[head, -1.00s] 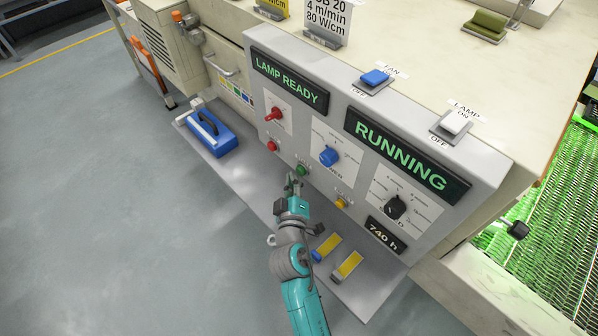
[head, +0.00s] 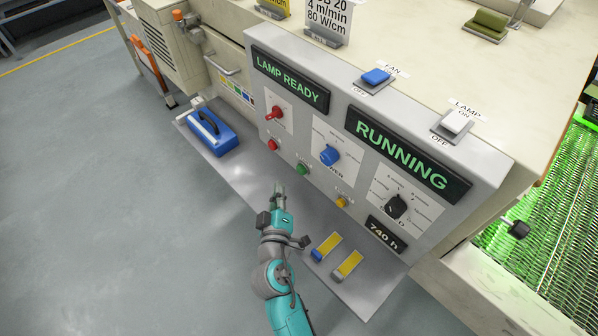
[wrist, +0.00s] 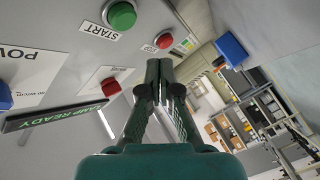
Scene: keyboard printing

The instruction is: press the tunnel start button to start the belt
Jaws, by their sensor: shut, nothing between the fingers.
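The green start button (head: 302,169) sits low on the grey control panel (head: 375,110). In the wrist view the green button (wrist: 122,15), labelled START, is at the top, left of my fingers. My gripper (head: 278,188) is shut and empty, in front of and apart from the panel, below and left of the green button. The shut fingers also show in the wrist view (wrist: 158,68). The panel displays read "LAMP READY" (head: 290,82) and "RUNNING" (head: 408,155).
A red button (head: 272,145) is left of the green one, and a yellow button (head: 341,203) is right. Red (head: 275,114), blue (head: 330,156) and black (head: 396,207) knobs are above. The green belt (head: 545,220) is at right.

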